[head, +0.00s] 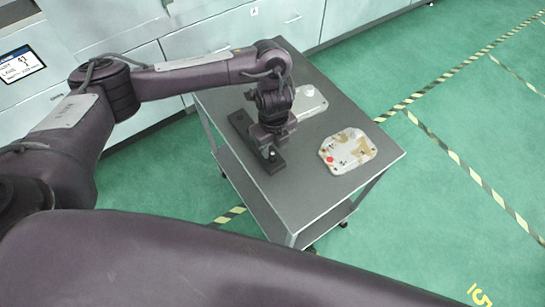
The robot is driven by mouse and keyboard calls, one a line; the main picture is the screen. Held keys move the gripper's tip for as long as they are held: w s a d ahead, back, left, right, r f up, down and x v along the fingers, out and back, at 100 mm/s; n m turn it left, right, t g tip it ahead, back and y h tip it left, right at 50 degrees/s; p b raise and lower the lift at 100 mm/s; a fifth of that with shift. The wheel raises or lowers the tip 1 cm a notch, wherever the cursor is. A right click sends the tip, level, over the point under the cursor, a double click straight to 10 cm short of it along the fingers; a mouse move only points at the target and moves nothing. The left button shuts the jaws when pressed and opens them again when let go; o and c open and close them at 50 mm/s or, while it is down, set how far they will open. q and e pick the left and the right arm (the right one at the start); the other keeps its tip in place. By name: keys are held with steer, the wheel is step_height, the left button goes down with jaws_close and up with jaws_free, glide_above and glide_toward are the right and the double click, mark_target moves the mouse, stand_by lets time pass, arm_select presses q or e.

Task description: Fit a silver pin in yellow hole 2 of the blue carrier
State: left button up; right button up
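My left gripper (267,152) points down over the left part of the grey cart top, at a dark block (240,122). The arm and gripper cover much of this block, and I cannot tell whether the fingers touch it or hold anything. I cannot make out a silver pin, a blue carrier or yellow holes in this view. My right gripper is not in view.
The grey cart (330,207) stands on a green floor. On it are a pale metal casting (313,104) with a round knob and a mottled beige plate (347,150) with a red spot. Cabinets (295,22) stand behind. The cart's near right corner is bare.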

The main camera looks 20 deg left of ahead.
mark_target(272, 152)
arm_select(q)
steer(key=shift+w+a+f+b, duration=0.1)
steer(key=shift+f+b, duration=0.05)
steer(key=shift+f, duration=1)
steer(key=shift+a+f+b, duration=0.1)
steer(key=shift+f+b, duration=0.05)
steer(key=shift+f, duration=1)
jaws_close()
